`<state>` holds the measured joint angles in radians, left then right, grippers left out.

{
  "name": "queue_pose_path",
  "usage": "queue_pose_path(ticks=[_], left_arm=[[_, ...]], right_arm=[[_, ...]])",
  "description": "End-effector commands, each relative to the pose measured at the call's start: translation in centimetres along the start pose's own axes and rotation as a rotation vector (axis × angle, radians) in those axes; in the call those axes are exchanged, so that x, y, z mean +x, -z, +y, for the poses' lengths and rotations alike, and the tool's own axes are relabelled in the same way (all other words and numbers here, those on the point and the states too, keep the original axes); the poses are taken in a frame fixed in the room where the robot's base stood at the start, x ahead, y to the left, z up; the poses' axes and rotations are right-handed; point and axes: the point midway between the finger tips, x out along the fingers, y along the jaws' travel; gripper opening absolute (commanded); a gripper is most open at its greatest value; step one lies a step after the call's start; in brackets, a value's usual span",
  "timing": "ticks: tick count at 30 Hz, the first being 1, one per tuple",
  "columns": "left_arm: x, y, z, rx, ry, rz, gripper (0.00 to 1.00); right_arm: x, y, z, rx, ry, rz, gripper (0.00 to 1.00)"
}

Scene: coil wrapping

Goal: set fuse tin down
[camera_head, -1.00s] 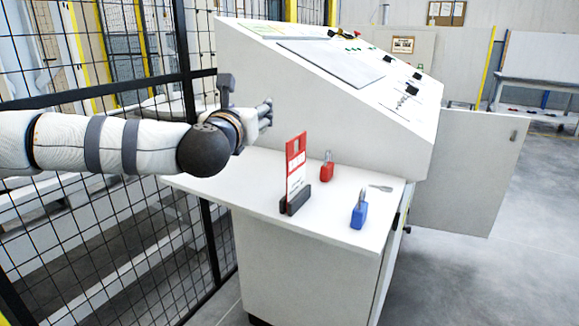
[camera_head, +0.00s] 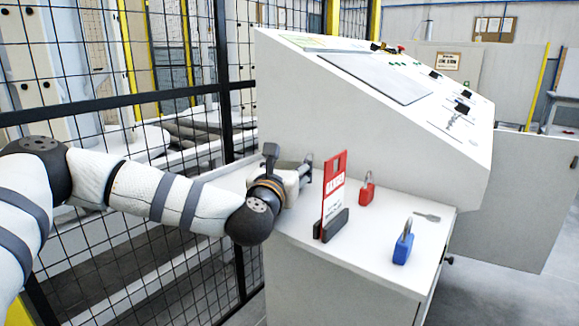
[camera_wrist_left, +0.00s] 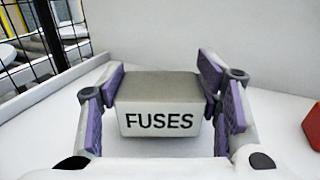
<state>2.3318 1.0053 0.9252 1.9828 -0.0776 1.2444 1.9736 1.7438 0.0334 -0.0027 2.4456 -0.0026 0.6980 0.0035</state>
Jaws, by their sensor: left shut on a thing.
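The fuse tin (camera_wrist_left: 160,122) is a small grey box with a pale front marked FUSES, seen in the left wrist view. My left gripper (camera_wrist_left: 163,90) is shut on it, with a purple-padded finger on each side. The tin looks upright, low over or on the white shelf (camera_wrist_left: 262,108); I cannot tell if it touches. My right gripper is not in view.
A red and white tag (camera_head: 334,190) stands in a dark holder in front of the gripper. A red padlock (camera_head: 366,192), a blue padlock (camera_head: 402,248) and a small key-like piece (camera_head: 427,217) lie to the right. The sloped console (camera_head: 350,120) rises behind; a mesh fence (camera_head: 150,220) stands left.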

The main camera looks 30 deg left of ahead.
Motion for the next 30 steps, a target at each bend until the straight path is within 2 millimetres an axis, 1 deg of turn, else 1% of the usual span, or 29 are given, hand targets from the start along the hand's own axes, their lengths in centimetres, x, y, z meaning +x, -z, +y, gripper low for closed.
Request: queue_pose_path(ticks=[9,14,15,17,26,29,30], left_arm=[[0.0,1.1,0.0,0.0,0.001,0.001,0.2],[0.0,1.2,0.0,0.0,0.001,0.0,0.2],[0.0,1.3,0.0,0.0,0.001,0.002,0.64],[0.0,1.3,0.0,0.001,0.001,0.003,0.78],[-0.1,1.5,0.0,0.001,0.001,0.007,0.78],[-0.1,0.6,0.0,0.001,0.001,0.004,0.78],[-0.1,-0.1,0.0,0.0,0.001,0.001,0.78]], right_arm=[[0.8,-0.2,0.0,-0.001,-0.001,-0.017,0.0],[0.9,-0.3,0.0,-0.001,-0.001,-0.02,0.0],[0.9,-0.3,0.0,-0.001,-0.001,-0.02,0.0],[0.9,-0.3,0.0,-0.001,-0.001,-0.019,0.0],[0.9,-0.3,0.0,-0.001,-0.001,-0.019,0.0],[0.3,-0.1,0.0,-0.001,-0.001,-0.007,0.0],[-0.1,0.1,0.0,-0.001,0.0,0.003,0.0]])
